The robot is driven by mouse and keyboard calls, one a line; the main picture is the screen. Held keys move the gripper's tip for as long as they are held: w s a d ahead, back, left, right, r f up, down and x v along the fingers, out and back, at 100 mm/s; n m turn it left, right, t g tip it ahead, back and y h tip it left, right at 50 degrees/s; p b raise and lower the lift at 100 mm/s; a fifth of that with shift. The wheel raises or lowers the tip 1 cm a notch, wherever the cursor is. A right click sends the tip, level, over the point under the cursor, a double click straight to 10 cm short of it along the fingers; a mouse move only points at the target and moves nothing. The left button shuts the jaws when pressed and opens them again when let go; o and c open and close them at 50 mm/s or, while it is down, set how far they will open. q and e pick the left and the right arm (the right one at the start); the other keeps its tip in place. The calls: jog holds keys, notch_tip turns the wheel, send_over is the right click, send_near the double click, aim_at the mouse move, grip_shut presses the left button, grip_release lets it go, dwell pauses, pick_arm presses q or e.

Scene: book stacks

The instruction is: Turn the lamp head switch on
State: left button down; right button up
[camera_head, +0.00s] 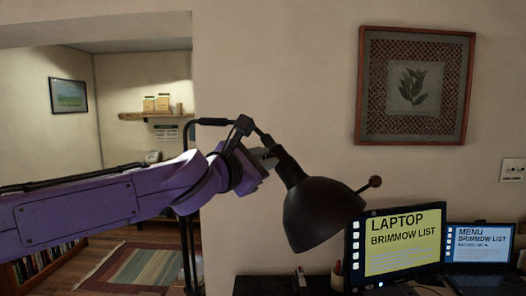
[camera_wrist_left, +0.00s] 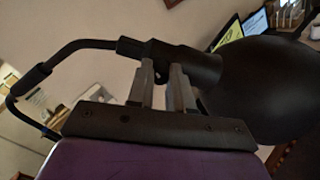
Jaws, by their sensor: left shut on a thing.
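The desk lamp has a dark, bell-shaped head (camera_head: 322,213) hanging tilted in front of the wall, and it fills the right of the left wrist view (camera_wrist_left: 262,88). A thin rod with a brown knob (camera_head: 375,181) sticks out from the head's right side; I cannot tell whether this is the switch. My left gripper (camera_head: 268,158) reaches in from the left, shut on the lamp's neck behind the shade. In the left wrist view its two grey fingers (camera_wrist_left: 163,85) meet the dark neck (camera_wrist_left: 172,54). The exact contact is partly hidden. No light shows from the lamp.
A framed leaf picture (camera_head: 416,86) hangs above. A doorway at left opens to a rug (camera_head: 143,270) and wall shelf (camera_head: 150,116).

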pick_arm(q)
jog(key=m, duration=0.1)
jog(key=m+p, duration=0.1)
jog(key=m, duration=0.1)
jog(key=m+p, duration=0.1)
jog(key=shift+r, duration=0.25)
jog(key=shift+m+p, duration=0.75)
jog(key=shift+m, duration=1.85)
jog(key=shift+f, duration=0.1)
jog(key=c, duration=1)
grip_release()
jog(key=shift+s+f, duration=0.1)
jog(key=shift+s, duration=0.05)
